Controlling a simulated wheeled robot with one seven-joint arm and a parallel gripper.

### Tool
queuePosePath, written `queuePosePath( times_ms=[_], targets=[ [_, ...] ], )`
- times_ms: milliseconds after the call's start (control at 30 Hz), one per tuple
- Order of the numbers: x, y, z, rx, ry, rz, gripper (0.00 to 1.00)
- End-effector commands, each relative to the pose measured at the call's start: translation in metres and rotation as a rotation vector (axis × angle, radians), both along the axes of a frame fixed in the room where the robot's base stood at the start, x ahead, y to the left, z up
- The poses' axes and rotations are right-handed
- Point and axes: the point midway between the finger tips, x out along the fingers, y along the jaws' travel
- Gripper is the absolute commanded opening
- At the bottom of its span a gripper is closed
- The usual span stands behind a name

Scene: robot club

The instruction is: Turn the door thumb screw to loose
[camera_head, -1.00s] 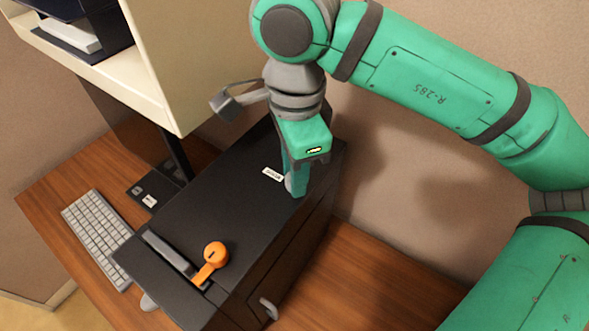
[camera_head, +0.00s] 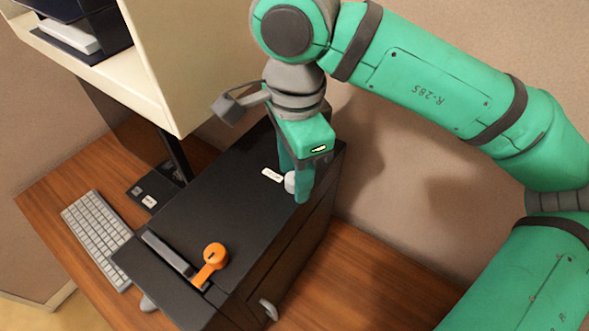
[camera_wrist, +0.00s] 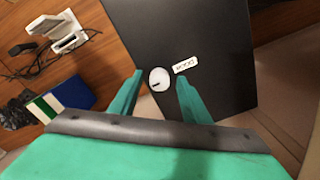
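The door thumb screw (camera_wrist: 160,78) is a pale round knob with a short dark mark, on the top of a black case (camera_wrist: 200,25). A white label (camera_wrist: 186,65) reading "DOOR" lies beside it. The knob also shows in the head view (camera_head: 290,182), partly covered by a finger, near the case's far right edge. My gripper (camera_wrist: 159,76) is open, with one green finger on each side of the knob and a small gap on both sides. In the head view my gripper (camera_head: 294,184) points down onto the case.
An orange lever-like piece (camera_head: 213,257) sits near a dark grey bar (camera_head: 168,253) on the case's near end. A keyboard (camera_head: 97,228) lies on the wooden desk to the left. A cream shelf unit (camera_head: 190,60) stands left of my gripper, and a wall is behind.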

Motion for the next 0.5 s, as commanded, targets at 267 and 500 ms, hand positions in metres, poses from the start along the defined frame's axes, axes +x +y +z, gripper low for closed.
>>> queuePosePath(
  times_ms=[267,500],
  targets=[
    [0.0,0.001,0.011,-0.001,0.0,0.001,0.43],
    [-0.001,0.001,0.054,-0.001,-0.001,0.001,0.43]
  ],
)
